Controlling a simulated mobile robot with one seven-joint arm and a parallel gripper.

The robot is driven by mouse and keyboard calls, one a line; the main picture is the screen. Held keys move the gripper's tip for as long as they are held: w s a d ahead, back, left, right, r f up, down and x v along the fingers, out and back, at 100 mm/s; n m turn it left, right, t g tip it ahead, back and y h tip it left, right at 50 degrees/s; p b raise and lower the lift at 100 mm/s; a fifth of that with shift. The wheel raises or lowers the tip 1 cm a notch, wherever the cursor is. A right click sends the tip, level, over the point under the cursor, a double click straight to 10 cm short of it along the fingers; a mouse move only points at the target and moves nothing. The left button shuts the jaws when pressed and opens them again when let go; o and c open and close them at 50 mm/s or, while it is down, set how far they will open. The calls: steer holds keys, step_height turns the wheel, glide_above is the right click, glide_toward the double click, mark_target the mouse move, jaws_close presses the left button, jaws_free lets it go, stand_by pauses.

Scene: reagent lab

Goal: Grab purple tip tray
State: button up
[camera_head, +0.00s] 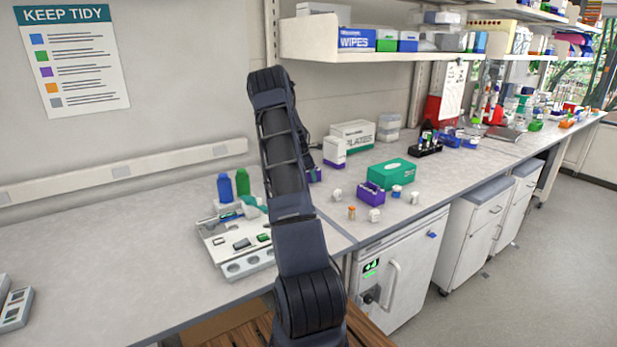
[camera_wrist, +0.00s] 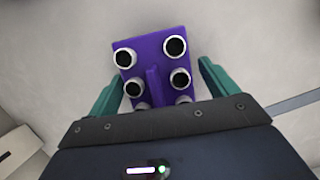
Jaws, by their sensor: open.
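In the wrist view, a purple tip tray (camera_wrist: 148,52) lies on the pale bench top below my gripper (camera_wrist: 158,72). Several white-rimmed, dark-centred round pieces sit in it, and a raised purple rib runs down its middle. My gripper is open, with one teal finger on each side of the tray. The tray's near end is hidden by the gripper body. In the head view, a small purple piece (camera_head: 316,175) shows just right of my arm, which hides my gripper; I cannot tell for sure that it is this tray.
Another purple holder (camera_head: 371,194) stands farther right, beside a green box (camera_head: 392,174) and several small white-capped containers. A white and purple box (camera_head: 334,152) stands behind. A white equipment tray (camera_head: 236,243) and blue (camera_head: 225,187) and green bottles are left of my arm.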

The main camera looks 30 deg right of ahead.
steer(key=c, duration=1.2)
steer(key=shift+r, duration=0.1)
steer(key=shift+r, duration=0.1)
